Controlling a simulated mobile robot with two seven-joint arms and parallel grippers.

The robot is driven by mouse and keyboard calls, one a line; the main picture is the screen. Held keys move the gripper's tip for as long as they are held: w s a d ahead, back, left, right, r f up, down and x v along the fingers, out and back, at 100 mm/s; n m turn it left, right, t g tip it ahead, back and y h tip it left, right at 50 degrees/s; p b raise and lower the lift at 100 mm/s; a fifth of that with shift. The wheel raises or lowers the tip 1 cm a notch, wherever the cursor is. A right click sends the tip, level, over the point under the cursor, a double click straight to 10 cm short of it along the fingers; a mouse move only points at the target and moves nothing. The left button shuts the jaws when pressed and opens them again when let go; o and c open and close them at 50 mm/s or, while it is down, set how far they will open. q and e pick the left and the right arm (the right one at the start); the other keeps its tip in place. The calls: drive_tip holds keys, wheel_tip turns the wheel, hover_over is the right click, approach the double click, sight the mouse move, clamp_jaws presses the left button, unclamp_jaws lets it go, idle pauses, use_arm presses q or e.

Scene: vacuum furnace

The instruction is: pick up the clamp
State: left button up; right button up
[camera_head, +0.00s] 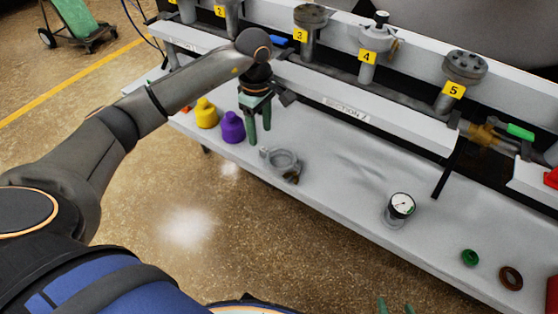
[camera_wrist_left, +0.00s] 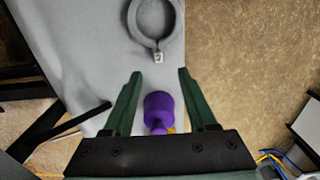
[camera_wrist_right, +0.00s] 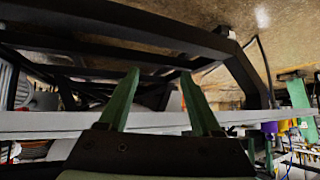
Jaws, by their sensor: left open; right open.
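The clamp, a grey ring (camera_head: 280,173) with a small bolt part, lies on the white bench near its front edge. It also shows at the top of the left wrist view (camera_wrist_left: 134,24), beyond the fingertips. My left gripper (camera_head: 260,136) is open and empty, pointing down above the bench, a little left of and behind the clamp. My right gripper (camera_head: 396,307) is open; only its fingertips show at the bottom edge of the head view. In the right wrist view its fingers (camera_wrist_right: 160,74) have nothing between them, and the clamp is not seen there.
A purple bottle (camera_head: 232,128) and a yellow bottle (camera_head: 206,112) stand left of the clamp. A gauge (camera_head: 400,207), a green ring (camera_head: 470,258) and a brown ring (camera_head: 511,278) are to the right. Numbered fittings line the raised rear ledge. The bench between clamp and gauge is clear.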

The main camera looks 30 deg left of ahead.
sight(262, 148)
use_arm(q)
drive_tip(key=shift+f, duration=0.65)
wheel_tip(262, 148, down, 5)
drive_tip(key=shift+w+d+r+b, duration=0.1)
drive_tip(key=shift+b, duration=0.4)
use_arm(e)
drive_tip(key=w+r+t, duration=0.1)
drive_tip(key=r, duration=0.1)
drive_tip(key=w+r+t, duration=0.1)
drive_tip(key=w+r, duration=0.1)
drive_tip(key=shift+w+d+r+t, duration=0.15)
drive_tip(key=shift+w+d+t, duration=0.05)
drive_tip(key=shift+w+t, duration=0.1)
use_arm(q)
clamp_jaws()
use_arm(e)
drive_tip(key=shift+s, duration=0.1)
